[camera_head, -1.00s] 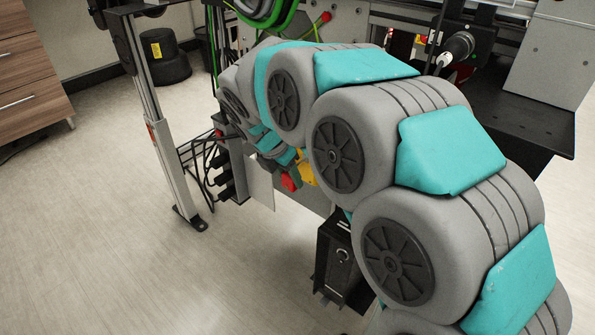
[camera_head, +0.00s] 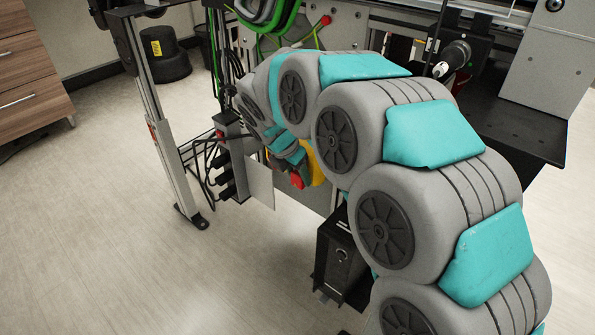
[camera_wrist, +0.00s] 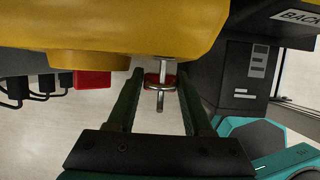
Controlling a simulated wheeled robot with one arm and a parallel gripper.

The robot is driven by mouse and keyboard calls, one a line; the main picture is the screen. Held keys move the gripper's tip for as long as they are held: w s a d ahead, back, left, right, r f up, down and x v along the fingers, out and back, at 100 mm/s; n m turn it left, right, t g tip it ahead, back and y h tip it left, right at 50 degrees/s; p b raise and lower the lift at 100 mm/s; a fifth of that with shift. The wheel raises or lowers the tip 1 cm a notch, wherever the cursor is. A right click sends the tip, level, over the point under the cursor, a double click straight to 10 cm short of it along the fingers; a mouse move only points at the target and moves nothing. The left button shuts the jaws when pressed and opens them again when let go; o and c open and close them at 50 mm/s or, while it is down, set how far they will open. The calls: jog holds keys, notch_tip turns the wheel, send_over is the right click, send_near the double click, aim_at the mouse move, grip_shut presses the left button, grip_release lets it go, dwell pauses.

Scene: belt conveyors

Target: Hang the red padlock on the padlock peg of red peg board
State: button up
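My gripper (camera_wrist: 161,82) is in the middle of the wrist view, its two dark fingers either side of a small red body, which looks like the red padlock (camera_wrist: 151,77). The fingers seem closed on it. A metal rod and crossbar show in front of the red body. I cannot tell whether they are its shackle or a peg. In the head view a red piece (camera_head: 297,180) shows at the far end of my arm, largely hidden. A red block (camera_wrist: 93,80) lies left of the fingers in the wrist view. I cannot tell whether it is the peg board.
A large yellow body (camera_wrist: 130,30) fills the top of the wrist view, close to the fingers. Black plugs (camera_wrist: 20,90) are at left and a black box (camera_wrist: 245,75) at right. A black box (camera_head: 340,255) stands beside my arm. The floor at left is clear.

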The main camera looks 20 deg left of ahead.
jog(key=o, duration=0.4)
jog(key=shift+c, duration=0.2)
jog(key=shift+a+f+b, duration=0.1)
jog(key=shift+f+b, duration=0.1)
jog(key=shift+b, duration=1.05)
